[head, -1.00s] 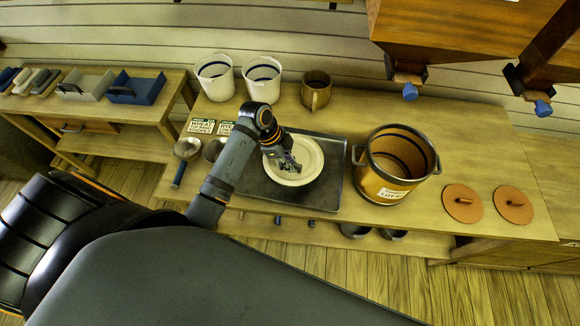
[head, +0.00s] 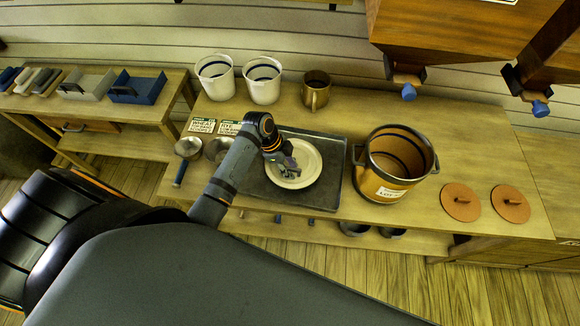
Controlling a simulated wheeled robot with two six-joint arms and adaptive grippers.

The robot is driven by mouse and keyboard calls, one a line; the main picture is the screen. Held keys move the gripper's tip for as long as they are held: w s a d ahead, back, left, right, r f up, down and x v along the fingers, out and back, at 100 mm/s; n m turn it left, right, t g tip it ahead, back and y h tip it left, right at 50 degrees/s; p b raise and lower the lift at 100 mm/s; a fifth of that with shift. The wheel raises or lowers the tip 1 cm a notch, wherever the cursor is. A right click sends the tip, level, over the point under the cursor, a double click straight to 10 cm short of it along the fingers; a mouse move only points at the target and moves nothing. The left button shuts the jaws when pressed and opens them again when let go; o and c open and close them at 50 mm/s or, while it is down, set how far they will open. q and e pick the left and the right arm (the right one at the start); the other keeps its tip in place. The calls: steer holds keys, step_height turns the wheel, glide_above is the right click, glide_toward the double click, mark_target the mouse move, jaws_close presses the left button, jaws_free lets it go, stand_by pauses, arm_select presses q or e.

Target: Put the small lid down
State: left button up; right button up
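Two round orange-brown lids with small handles lie flat at the right end of the bench: a left lid (head: 461,203) and a right lid (head: 511,205). They look nearly the same size. My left gripper (head: 287,167) is over a cream round plate (head: 307,178) on a dark metal tray (head: 328,195), far to the left of both lids. Its fingers are small and dark here, and I cannot tell whether they are open or shut. No lid shows in it. My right gripper is not in view.
A banded wooden tub (head: 384,187) with side handles stands between the tray and the lids. Two white buckets (head: 214,80) and a brown mug (head: 316,92) stand at the back. Scoops (head: 188,149) and label cards (head: 203,125) lie left. Wooden chutes (head: 440,35) hang above the right side.

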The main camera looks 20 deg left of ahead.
arm_select(q)
steer(key=w+b+v, duration=0.1)
steer(key=b+v, duration=0.1)
steer(key=v, duration=1)
steer(key=shift+s, duration=0.45)
